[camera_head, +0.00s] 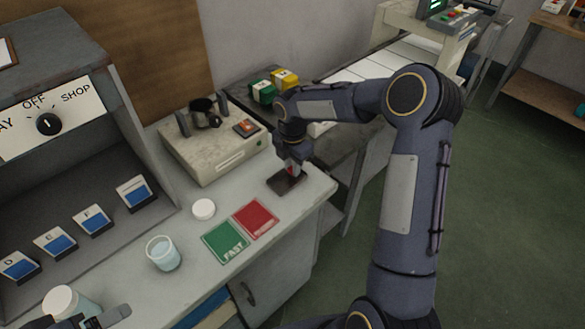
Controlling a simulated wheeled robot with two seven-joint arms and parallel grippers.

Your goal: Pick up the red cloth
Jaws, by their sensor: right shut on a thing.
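My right gripper (289,170) points down over a small dark tray (285,184) near the right end of the grey counter. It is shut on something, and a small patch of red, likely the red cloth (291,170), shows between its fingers. Most of the cloth is hidden by the fingers. I cannot tell whether it still touches the tray. Part of my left gripper (98,319) shows at the bottom left edge, and its jaws cannot be made out.
On the counter (185,235) lie a red card (256,219) and a green card (225,241) marked FAST. A glass of bluish liquid (163,253), a white lid (204,209) and a white cup (70,304) stand nearby. A beige device (212,145) stands behind the tray.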

